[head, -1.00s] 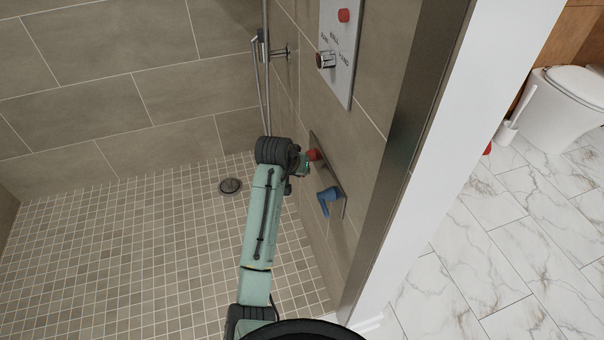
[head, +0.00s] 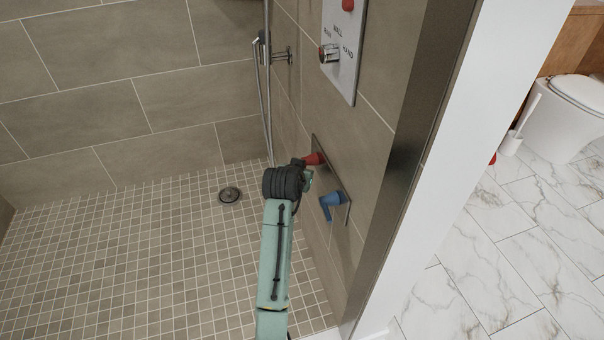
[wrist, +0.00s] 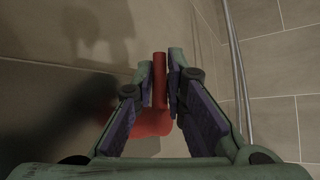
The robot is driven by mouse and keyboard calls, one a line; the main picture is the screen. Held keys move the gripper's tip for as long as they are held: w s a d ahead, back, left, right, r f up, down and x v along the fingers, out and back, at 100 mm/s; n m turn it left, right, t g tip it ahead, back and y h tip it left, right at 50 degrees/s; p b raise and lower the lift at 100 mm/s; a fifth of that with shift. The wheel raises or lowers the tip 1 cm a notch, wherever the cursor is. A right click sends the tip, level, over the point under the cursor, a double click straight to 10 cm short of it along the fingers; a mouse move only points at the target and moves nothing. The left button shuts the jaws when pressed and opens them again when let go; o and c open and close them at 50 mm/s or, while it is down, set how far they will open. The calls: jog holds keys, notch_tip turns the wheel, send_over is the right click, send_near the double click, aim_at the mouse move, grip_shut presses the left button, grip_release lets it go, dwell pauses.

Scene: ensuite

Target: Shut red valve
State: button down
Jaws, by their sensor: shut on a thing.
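The red valve (head: 314,159) is on a metal plate (head: 341,181) low on the shower wall, above and left of the blue valve (head: 331,203). In the wrist view the red valve's handle (wrist: 159,82) stands between the two fingertips of my gripper (wrist: 160,85), with its wider red base (wrist: 150,124) behind it. My gripper is shut on the handle. In the head view my wrist (head: 287,182) is beside the red valve and hides the fingers and part of the handle.
A control panel (head: 341,75) with a knob and a red button is on the wall above. A hose and rail (head: 267,95) hang at the corner. A drain (head: 229,195) is in the open tiled floor. A wall edge and white frame (head: 440,150) stand to the right.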

jog(key=shift+d+r, duration=0.1)
jog(key=c, duration=1.7)
grip_release()
jog(key=shift+o, duration=0.2)
jog(key=v, duration=1.2)
